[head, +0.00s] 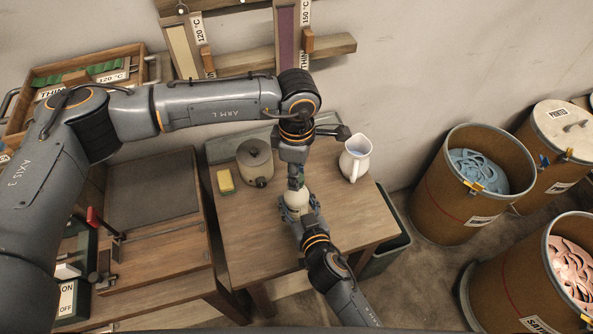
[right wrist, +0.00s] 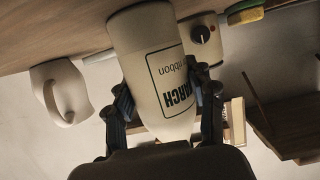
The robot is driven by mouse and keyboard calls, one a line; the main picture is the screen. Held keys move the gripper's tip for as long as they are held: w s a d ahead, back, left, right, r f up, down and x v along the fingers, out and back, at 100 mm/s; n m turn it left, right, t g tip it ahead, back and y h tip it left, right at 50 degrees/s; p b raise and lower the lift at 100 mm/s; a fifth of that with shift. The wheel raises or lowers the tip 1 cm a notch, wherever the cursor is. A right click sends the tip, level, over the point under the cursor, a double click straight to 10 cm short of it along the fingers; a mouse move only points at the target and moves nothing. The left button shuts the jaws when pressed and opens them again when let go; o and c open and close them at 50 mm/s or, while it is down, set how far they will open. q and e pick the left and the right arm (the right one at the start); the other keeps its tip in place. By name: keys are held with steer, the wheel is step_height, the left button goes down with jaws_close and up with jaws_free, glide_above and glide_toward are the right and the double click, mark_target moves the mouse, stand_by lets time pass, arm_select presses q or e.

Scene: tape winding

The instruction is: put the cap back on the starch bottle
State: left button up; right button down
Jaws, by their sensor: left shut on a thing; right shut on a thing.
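My left gripper (head: 297,182) points down right over the bottle's top, shut on the cap. The cap is mostly hidden by the fingers, and I cannot tell whether it touches the bottle's neck.
A white pitcher (head: 354,158) stands at the back right. Fibre drums (head: 440,190) stand on the floor at right. The table's front left is bare.

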arm_select(q)
steer(key=m, duration=1.5)
steer(key=shift+m, duration=0.3)
steer(key=m, duration=0.6)
steer(key=shift+m, duration=0.3)
steer(key=m, duration=0.6)
steer(key=shift+m, duration=0.3)
steer(key=o, duration=0.7)
